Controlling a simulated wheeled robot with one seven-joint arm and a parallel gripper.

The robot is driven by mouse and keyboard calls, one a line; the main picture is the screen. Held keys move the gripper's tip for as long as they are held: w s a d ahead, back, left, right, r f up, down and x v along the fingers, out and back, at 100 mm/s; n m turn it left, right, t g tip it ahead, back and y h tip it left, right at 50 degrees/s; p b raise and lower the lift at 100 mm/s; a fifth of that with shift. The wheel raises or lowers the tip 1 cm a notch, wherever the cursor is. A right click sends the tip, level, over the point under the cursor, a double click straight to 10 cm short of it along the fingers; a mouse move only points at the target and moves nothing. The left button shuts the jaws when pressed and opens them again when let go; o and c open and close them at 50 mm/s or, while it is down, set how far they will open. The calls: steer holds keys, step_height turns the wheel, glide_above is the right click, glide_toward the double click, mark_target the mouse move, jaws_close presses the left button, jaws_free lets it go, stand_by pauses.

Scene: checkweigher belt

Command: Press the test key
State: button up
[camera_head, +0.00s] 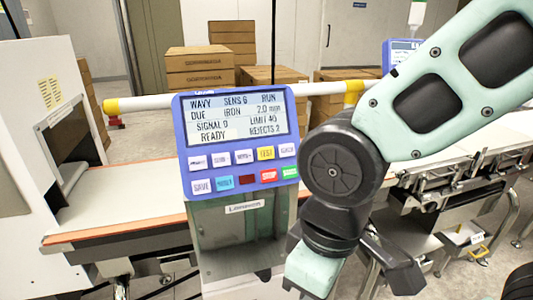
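The test key (265,153) is a yellow button in the upper key row of a blue control panel (183,133), second from the right. Its label appears to read TEST, and nothing covers it. The panel's lit screen (237,116) shows lines of text, among them SENS 6, RUN, SIGNAL 0, READY and REJECTS 2. My gripper (315,268) is low in the picture, below and to the right of the panel, apart from the keys. Its fingertips are not clearly visible, so its opening cannot be judged.
White, blue, red and green keys surround the test key closely. A conveyor belt (120,196) runs behind the panel, with a white rail (150,102) above it. A white machine housing (35,120) stands at left. Cardboard boxes (200,72) are stacked behind.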

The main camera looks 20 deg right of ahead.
jaws_close()
stand_by(1.5)
